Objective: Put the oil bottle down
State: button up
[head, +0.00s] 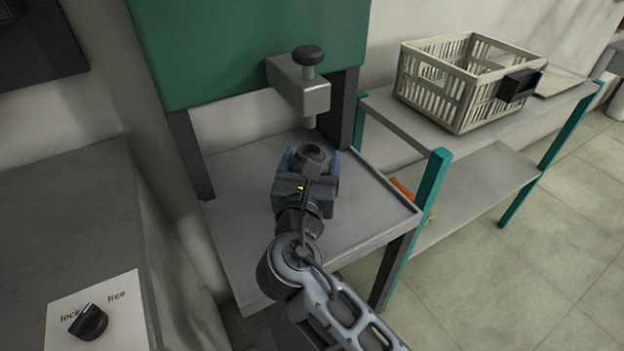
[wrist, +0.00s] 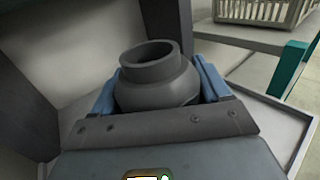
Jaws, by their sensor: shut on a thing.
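The oil bottle, a dark grey round body with a wide open neck (head: 314,153), is between the blue fingers of my gripper (head: 311,161) in the head view. In the wrist view the bottle (wrist: 156,82) stands upright between the fingers (wrist: 160,88), with its neck upward. My gripper is shut on it. The bottle's lower part is hidden by the gripper, so I cannot tell whether it touches the grey table (head: 375,205) below.
A green machine (head: 245,45) stands behind, its grey head with a black knob (head: 308,56) overhanging near the bottle. A cream crate (head: 435,85) sits on the bench at right. A lock/free knob (head: 88,322) is at lower left. The table's right part is clear.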

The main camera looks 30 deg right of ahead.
jog(key=shift+f+b, duration=0.35)
jog(key=shift+f, duration=1.55)
jog(key=shift+f, duration=0.15)
jog(key=o, duration=1.2)
jog(key=v, duration=1.2)
jog(key=shift+a, duration=0.1)
